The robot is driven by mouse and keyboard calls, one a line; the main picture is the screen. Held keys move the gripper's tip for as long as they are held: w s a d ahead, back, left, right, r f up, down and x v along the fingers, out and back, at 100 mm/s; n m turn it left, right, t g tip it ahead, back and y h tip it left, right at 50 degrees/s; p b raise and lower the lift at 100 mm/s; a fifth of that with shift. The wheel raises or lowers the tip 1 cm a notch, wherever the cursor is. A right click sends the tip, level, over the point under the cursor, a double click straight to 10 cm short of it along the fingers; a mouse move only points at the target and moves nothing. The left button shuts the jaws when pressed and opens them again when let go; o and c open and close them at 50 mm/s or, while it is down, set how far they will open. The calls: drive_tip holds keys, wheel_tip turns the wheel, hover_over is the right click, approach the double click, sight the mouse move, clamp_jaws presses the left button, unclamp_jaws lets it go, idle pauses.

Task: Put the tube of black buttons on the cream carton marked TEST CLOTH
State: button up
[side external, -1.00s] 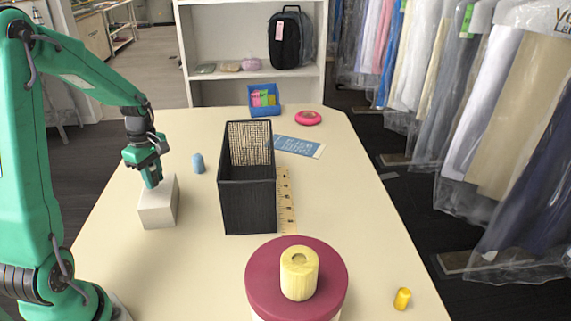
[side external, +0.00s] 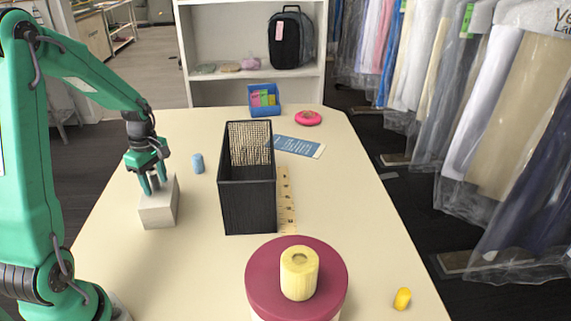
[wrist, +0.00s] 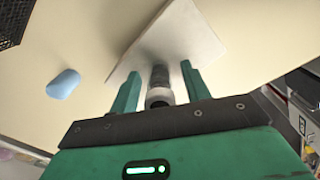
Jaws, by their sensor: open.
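The cream carton (side external: 158,213) stands on the table at the left in the side view; its marking is not readable. In the wrist view its pale top (wrist: 180,40) lies beyond my fingers. The tube of black buttons (wrist: 160,76), dark with a whitish end, stands between my fingers in the wrist view and appears to rest on the carton top. My gripper (side external: 155,187) is open at the carton's top, one finger on each side of the tube, with gaps showing in the wrist view (wrist: 160,90). The tube is not clear in the side view.
A black mesh bin (side external: 247,205) is to the right, beside a ruler (side external: 286,205). A maroon round box (side external: 262,290) bearing a yellow spool (side external: 299,273) is in front. Table is clear between carton and bin.

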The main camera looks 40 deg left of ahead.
sight(153, 170)
drive_tip(key=shift+r, duration=0.1)
wheel_tip(153, 170, up, 12)
drive_tip(key=shift+r, duration=0.1)
idle(0.5)
idle(0.5)
drive_tip(key=shift+d+r+m, duration=0.2)
drive_tip(key=shift+d+m, duration=0.2)
drive_tip(key=shift+d, duration=0.1)
drive_tip(key=s+d+r+m+t, duration=0.2)
drive_tip(key=s+d+m, duration=0.2)
drive_tip(key=d+m, duration=0.6)
drive_tip(key=s+d+r+m+t, duration=0.2)
drive_tip(key=s+d+m, duration=0.3)
drive_tip(key=d+m, duration=0.5)
drive_tip(key=shift+d+m+t, duration=0.4)
drive_tip(key=shift+d+t, duration=0.05)
drive_tip(key=shift+t, duration=0.35)
